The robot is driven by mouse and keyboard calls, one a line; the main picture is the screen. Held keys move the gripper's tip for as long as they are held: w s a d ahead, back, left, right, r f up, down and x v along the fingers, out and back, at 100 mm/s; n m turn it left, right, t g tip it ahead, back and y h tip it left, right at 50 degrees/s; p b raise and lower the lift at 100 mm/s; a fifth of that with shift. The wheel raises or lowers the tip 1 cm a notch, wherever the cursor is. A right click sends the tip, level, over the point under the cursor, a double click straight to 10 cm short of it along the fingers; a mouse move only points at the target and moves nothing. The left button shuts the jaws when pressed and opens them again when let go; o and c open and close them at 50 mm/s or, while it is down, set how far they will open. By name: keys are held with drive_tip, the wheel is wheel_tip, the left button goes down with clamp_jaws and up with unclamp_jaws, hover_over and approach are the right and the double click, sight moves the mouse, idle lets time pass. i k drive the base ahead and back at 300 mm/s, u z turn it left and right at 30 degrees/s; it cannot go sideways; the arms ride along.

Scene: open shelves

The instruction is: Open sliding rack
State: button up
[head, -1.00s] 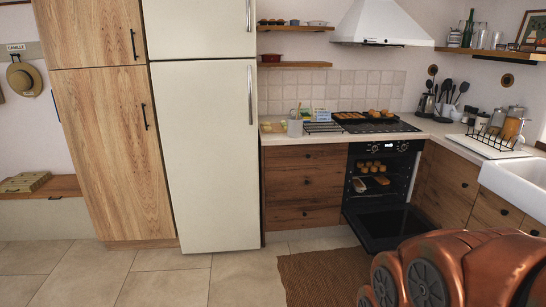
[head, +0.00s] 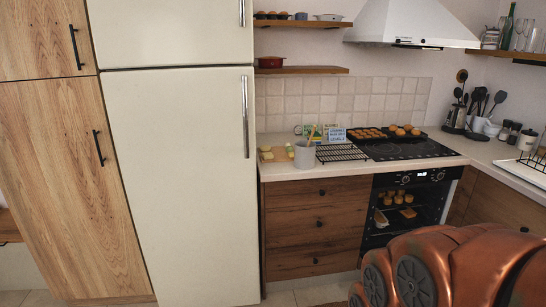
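The black oven (head: 418,178) is built into the wooden counter at the right, and its cavity is open to view. Inside, small golden baked items (head: 397,199) stand on an upper level. Longer baked pieces (head: 381,219) lie below them. The sliding rack's bars are too small and dark to make out clearly, and I cannot tell how far it is pulled out. The lowered oven door is hidden behind my copper-coloured arm at the lower right. My gripper's fingers are not in view.
A tall cream fridge (head: 178,170) stands left of wooden drawers (head: 318,225). On the counter are a wire rack (head: 340,153), a grey utensil pot (head: 304,155) and baking trays by the hob (head: 400,150). A white hood (head: 410,25) hangs above.

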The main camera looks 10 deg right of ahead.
sight(421, 224)
drive_tip(key=i, duration=0.15)
drive_tip(key=z, duration=1.9)
drive_tip(key=i, duration=2.4)
drive_tip(key=u, duration=2.55)
